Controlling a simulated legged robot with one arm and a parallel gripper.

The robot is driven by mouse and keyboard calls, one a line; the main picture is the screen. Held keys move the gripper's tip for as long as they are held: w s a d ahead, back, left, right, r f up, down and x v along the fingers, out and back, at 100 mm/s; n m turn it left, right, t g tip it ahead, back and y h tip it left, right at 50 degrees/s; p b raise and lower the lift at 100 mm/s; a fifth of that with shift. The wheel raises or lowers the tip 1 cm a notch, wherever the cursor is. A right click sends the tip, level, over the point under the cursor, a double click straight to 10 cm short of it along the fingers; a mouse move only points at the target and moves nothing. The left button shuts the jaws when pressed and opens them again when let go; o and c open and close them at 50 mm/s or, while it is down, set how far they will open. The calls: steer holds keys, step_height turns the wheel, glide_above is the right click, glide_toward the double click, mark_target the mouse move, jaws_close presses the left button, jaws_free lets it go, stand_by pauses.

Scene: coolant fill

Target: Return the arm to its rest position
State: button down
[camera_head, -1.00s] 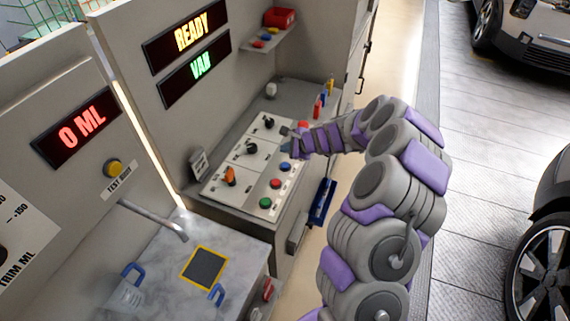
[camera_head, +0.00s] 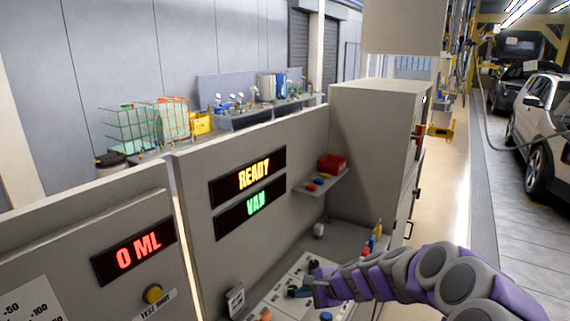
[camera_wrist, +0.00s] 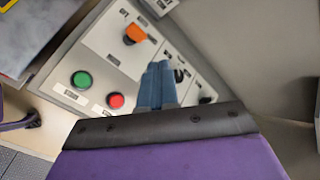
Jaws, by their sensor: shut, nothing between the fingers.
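My gripper (camera_head: 306,291) hangs over the control panel (camera_head: 277,297) at the lower middle of the head view. In the wrist view its two blue fingers (camera_wrist: 157,86) are together with nothing between them. They overlap the panel's middle, close to a black knob (camera_wrist: 180,75); I cannot tell whether they touch it. An orange knob (camera_wrist: 136,34), a green button (camera_wrist: 82,80) and a red button (camera_wrist: 115,100) lie beside the fingers. My purple and grey arm reaches in from the lower right of the head view.
Displays read READY (camera_head: 248,176), VAN (camera_head: 250,214) and 0 ML (camera_head: 133,250). A small shelf (camera_head: 322,183) with a red bin juts out above the panel. A tall grey cabinet (camera_head: 372,150) stands behind. The aisle at right is open, with a white car (camera_head: 541,130) beyond.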

steer(key=s+a+r+n+g+h, duration=0.15)
steer(key=s+r+n, duration=0.25)
steer(key=s, duration=0.5)
steer(key=s+a+r+n+g+y, duration=0.1)
steer(key=s+a+r+n+g, duration=0.25)
steer(key=s, duration=0.55)
steer(key=s+d+n+h, duration=0.2)
steer(key=s+d, duration=0.2)
steer(key=s, duration=0.4)
steer(key=s+d+n+g+h, duration=0.1)
steer(key=s+d+n+h, duration=0.1)
steer(key=s+d, duration=0.3)
steer(key=s+d+n+g+h+b, duration=0.1)
steer(key=s+d+n+h, duration=0.1)
steer(key=s, duration=1)
steer(key=d+h, duration=0.1)
steer(key=d, duration=0.1)
steer(key=shift+s+d+f, duration=0.2)
steer(key=shift+s+d, duration=0.1)
steer(key=shift+s, duration=0.05)
